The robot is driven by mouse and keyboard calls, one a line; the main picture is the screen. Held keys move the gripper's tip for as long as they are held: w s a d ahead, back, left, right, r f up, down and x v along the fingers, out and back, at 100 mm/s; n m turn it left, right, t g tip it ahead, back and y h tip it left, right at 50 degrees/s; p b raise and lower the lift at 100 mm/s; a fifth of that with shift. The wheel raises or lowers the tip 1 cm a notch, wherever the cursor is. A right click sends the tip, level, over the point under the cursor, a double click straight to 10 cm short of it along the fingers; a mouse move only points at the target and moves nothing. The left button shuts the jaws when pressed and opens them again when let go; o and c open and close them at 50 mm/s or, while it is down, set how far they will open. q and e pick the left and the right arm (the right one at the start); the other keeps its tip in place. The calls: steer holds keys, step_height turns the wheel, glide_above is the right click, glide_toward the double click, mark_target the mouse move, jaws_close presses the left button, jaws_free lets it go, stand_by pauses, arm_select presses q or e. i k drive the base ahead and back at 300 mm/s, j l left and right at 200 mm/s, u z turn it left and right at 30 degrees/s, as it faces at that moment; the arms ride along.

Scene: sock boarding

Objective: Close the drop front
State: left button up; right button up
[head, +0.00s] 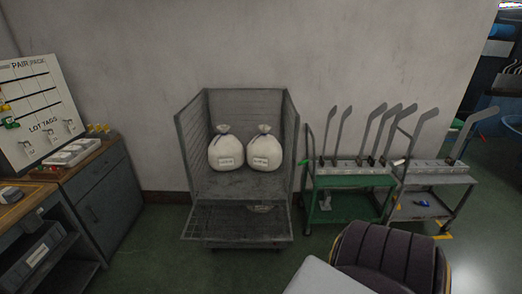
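A grey wire-mesh cage cart (181,150) stands against the wall near the middle of the head view. Its drop front (225,222) is folded down and juts out low toward me, roughly level. Two white tied sacks with labels, a left sack (227,150) and a right sack (264,150), sit side by side on the cart's floor. The cart's front opening above the drop front is uncovered. Neither of my grippers shows in this view.
A green cart (352,181) and a grey cart (436,180) holding upright boarding forms stand right of the cage. A dark padded chair (390,255) is at the lower right. A cabinet (100,196) and a tag board (40,110) stand left. Green floor is clear left of the cage.

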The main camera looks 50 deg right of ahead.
mark_target(266, 237)
steer(key=z, duration=1.55)
